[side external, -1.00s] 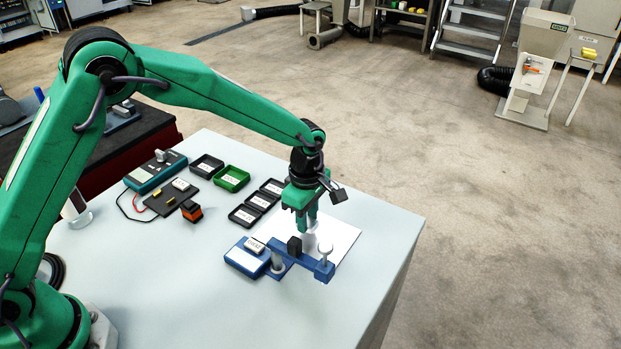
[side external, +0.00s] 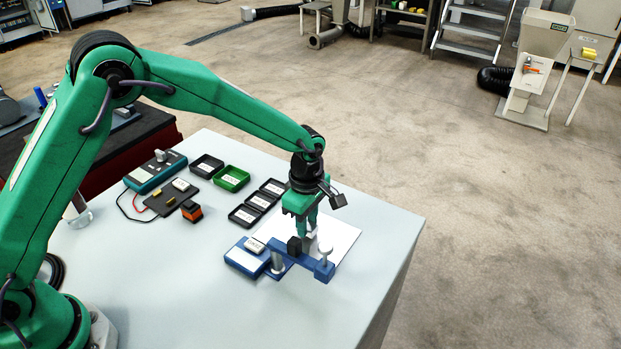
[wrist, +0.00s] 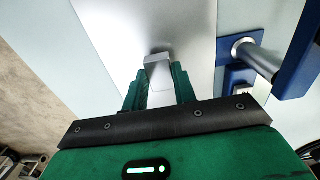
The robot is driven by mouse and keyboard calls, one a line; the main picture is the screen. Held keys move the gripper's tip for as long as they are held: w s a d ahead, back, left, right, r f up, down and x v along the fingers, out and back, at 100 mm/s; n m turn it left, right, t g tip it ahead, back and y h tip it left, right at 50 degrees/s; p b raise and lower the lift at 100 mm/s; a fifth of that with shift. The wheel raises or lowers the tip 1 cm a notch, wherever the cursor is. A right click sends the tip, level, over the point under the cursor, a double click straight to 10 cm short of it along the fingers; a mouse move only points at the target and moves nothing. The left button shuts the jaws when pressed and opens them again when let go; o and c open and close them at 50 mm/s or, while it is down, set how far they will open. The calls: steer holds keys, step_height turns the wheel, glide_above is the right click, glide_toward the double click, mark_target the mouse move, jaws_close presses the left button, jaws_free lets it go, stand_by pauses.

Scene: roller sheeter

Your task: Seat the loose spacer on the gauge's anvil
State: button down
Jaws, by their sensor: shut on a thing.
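My gripper (side external: 310,230) points down and is shut on the loose spacer, a small grey block (wrist: 158,63). The spacer also shows below the fingers in the side view (side external: 310,243). The blue gauge (side external: 318,268) stands at the front of the table, with a dark block (side external: 294,245) on its bar and a pale-capped post at its right end. The spacer appears beside or behind the bar; I cannot tell whether it touches anything. In the wrist view the gauge's blue frame (wrist: 298,68) and a grey cylinder (wrist: 258,58) lie right of the spacer, apart from it. I cannot make out the anvil clearly.
A white sheet (side external: 345,238) lies under the work area. Black trays (side external: 245,215), a green tray (side external: 232,179) and a meter (side external: 156,172) lie further back. The table's right side is clear.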

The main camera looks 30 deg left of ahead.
steer(key=shift+f, duration=0.35)
stand_by(0.6)
steer(key=c, duration=0.6)
jaws_free()
steer(key=shift+c, duration=0.2)
steer(key=shift+r, duration=0.2)
steer(key=shift+r, duration=3.3)
steer(key=shift+r, duration=0.1)
